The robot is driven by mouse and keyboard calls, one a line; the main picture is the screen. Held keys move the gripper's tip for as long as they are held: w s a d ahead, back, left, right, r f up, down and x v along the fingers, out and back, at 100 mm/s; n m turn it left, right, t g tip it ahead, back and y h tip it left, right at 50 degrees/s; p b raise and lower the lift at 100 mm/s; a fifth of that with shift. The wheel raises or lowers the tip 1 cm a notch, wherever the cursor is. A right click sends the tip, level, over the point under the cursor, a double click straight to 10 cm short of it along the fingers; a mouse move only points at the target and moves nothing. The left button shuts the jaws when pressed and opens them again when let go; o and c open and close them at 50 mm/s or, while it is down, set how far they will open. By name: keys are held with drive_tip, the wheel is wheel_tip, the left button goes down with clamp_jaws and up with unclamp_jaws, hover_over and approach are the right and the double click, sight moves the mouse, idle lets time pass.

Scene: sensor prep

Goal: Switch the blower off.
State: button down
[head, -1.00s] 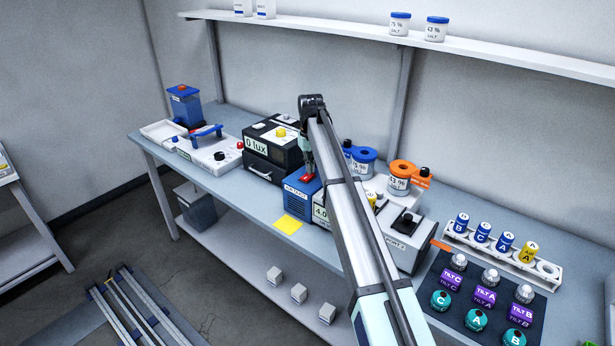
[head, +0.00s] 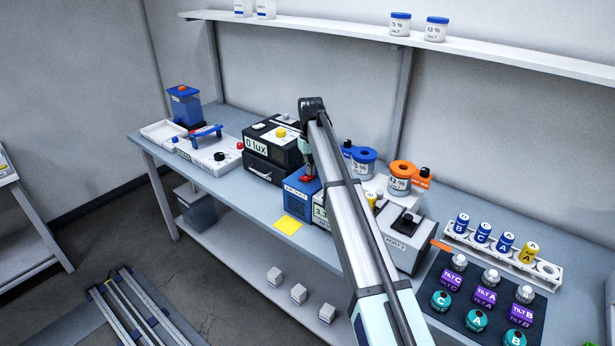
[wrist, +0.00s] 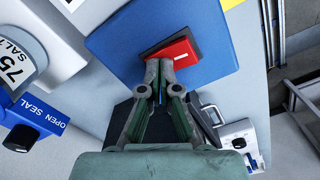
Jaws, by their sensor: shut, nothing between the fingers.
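The blower appears to be the blue box (head: 300,197) in the middle of the bench, with a label on its front that is too small to read surely. A red rocker switch (head: 307,179) sits on its top. In the wrist view the red switch (wrist: 175,52) lies on the blue top (wrist: 120,45) and looks tilted. My gripper (head: 309,174) points down at the switch, shut and empty. In the wrist view the fingertips (wrist: 159,68) are at the switch's near edge; I cannot tell whether they touch it. A display beside the box reads about 3, partly hidden by my arm.
A black box reading "0 lux" (head: 262,167) stands to the left. Blue (head: 362,162) and orange-lidded (head: 401,178) jars stand to the right and behind. A yellow note (head: 289,226) lies at the front edge. A tube rack (head: 500,258) is at the far right.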

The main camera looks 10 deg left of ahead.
drive_tip(key=shift+r+p, duration=1.65)
drive_tip(key=shift+r, duration=1.8)
drive_tip(key=shift+s, duration=0.1)
